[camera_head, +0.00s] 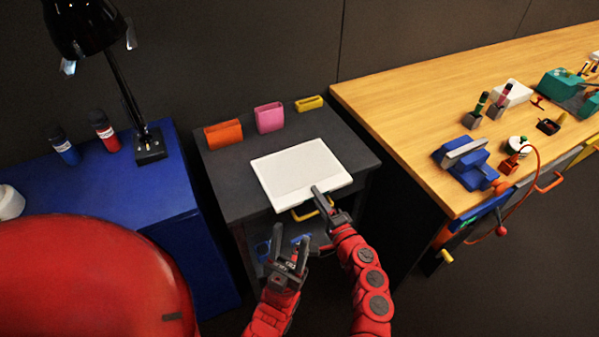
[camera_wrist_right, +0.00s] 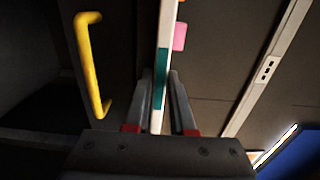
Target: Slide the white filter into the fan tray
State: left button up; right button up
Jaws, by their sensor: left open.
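The white filter (camera_head: 300,170) looks like a flat white panel over the dark grey table, its front edge reaching the table's front. My right gripper (camera_head: 323,197) is at that front edge. In the right wrist view the filter (camera_wrist_right: 166,50) shows edge-on, with teal patches, between the two fingers, which appear closed on it. My left gripper (camera_head: 289,243) is open and empty, low in front of the table. I cannot make out a fan tray for certain. A yellow handle (camera_head: 304,214) is below the filter's front edge; it also shows in the right wrist view (camera_wrist_right: 91,65).
Orange (camera_head: 223,134), pink (camera_head: 269,117) and yellow (camera_head: 309,103) holders stand along the back of the grey table (camera_head: 228,193). A blue cabinet (camera_head: 110,195) with a lamp (camera_head: 150,145) is at left. A wooden bench (camera_head: 400,100) with several tools is at right.

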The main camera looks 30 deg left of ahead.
grip_shut()
jog(key=shift+r, duration=0.1)
notch_tip(320, 180, up, 3)
jog(key=shift+f+p, duration=0.1)
jog(key=shift+p, duration=1)
